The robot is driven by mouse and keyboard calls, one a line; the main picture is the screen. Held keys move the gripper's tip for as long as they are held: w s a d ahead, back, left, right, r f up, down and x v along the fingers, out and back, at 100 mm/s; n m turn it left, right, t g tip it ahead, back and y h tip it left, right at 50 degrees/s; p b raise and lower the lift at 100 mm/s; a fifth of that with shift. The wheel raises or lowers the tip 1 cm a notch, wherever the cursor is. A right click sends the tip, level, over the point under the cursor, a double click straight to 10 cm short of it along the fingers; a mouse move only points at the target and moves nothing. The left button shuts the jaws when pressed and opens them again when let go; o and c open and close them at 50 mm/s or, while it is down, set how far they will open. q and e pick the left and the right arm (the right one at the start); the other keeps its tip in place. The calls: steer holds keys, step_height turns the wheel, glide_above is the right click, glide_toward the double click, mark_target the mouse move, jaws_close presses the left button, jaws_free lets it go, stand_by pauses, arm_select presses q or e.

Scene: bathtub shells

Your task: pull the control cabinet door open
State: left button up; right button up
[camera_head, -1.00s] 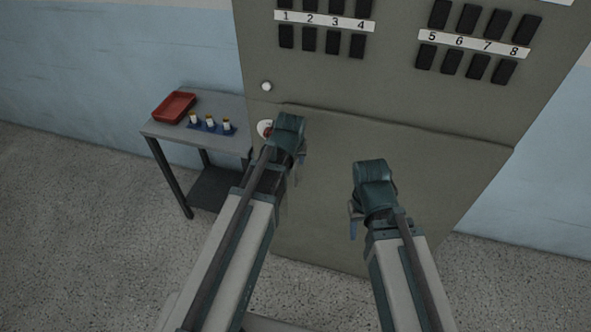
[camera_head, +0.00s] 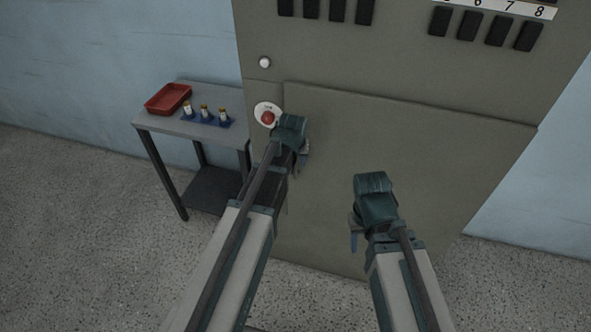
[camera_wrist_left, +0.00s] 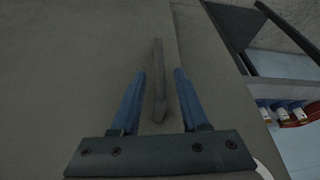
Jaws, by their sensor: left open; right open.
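The control cabinet (camera_head: 330,65) is a tall grey-green box, and its lower door panel (camera_head: 420,140) looks closed. In the left wrist view the door's slim upright handle (camera_wrist_left: 159,85) shows between the fingers of my left gripper (camera_wrist_left: 160,76). Those blue fingers are open, one on each side of the handle in the picture; I see no clear contact. In the head view my left gripper (camera_head: 301,168) is at the door's left side and its arm hides the handle. My right gripper (camera_head: 354,238) hangs empty in front of the door, further right.
A red button on a white plate (camera_head: 263,108) and a white knob (camera_head: 264,62) sit on the cabinet's left edge. A grey side table (camera_head: 165,125) stands at left with a red tray (camera_head: 160,102) and small vials on a blue rack (camera_head: 212,121). Floor at right is clear.

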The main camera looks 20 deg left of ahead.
arm_select(q)
steer(key=shift+w+f, duration=0.25)
steer(key=shift+f, duration=0.35)
steer(key=shift+r, duration=0.1)
steer(key=shift+c, duration=0.2)
jaws_close()
stand_by(0.8)
